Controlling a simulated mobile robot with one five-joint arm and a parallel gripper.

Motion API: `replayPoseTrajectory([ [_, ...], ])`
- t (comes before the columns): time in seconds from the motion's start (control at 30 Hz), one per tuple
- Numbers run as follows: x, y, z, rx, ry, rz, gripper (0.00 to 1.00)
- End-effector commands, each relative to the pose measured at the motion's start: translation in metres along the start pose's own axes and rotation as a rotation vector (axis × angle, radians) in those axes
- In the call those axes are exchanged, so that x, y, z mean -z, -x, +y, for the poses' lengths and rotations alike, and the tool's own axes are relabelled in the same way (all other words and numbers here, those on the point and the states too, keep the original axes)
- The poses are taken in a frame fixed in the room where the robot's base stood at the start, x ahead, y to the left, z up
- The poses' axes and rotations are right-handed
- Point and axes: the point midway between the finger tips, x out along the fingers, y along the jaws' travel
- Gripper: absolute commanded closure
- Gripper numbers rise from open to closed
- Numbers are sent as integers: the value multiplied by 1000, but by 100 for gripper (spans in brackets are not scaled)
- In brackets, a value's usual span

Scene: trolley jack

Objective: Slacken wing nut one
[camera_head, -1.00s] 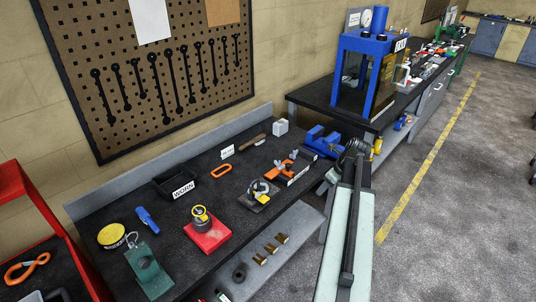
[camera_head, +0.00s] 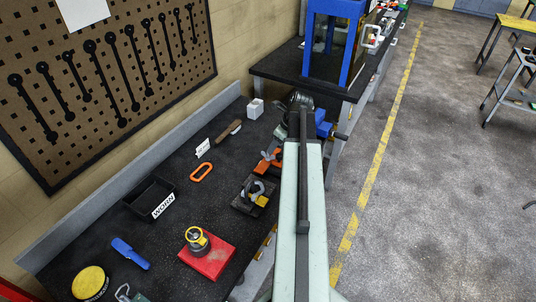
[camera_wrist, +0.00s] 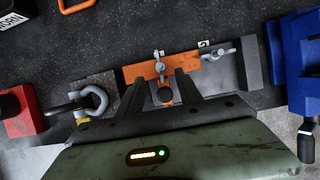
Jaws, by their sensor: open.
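An orange clamp piece (camera_wrist: 181,69) lies on the bench in the wrist view. It bears a grey wing nut (camera_wrist: 160,66) near its middle and a second grey wing nut (camera_wrist: 216,53) towards its right end. Small white tags stand behind them, and I cannot read their marks for certain. My gripper (camera_wrist: 161,80) is open, its two dark fingers apart on either side of the middle wing nut's near side, with nothing held. I cannot tell their height above it. In the head view the clamp piece (camera_head: 268,160) is partly hidden by my arm.
A blue vise (camera_wrist: 298,70) stands right of the clamp. A grey shackle (camera_wrist: 95,100) and a red block (camera_wrist: 22,110) lie left.

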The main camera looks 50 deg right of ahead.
Motion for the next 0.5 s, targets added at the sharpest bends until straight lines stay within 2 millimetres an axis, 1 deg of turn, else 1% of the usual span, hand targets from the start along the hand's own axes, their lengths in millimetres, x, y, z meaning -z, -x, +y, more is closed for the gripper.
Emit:
replayPoseTrajectory([
  [0.03,2,-11,0,0,1,0,58],
  [0.3,5,-60,-2,1,-2,0,58],
  [0.4,5,-71,-2,2,-3,0,58],
  [0.5,4,-73,-2,2,-4,0,58],
])
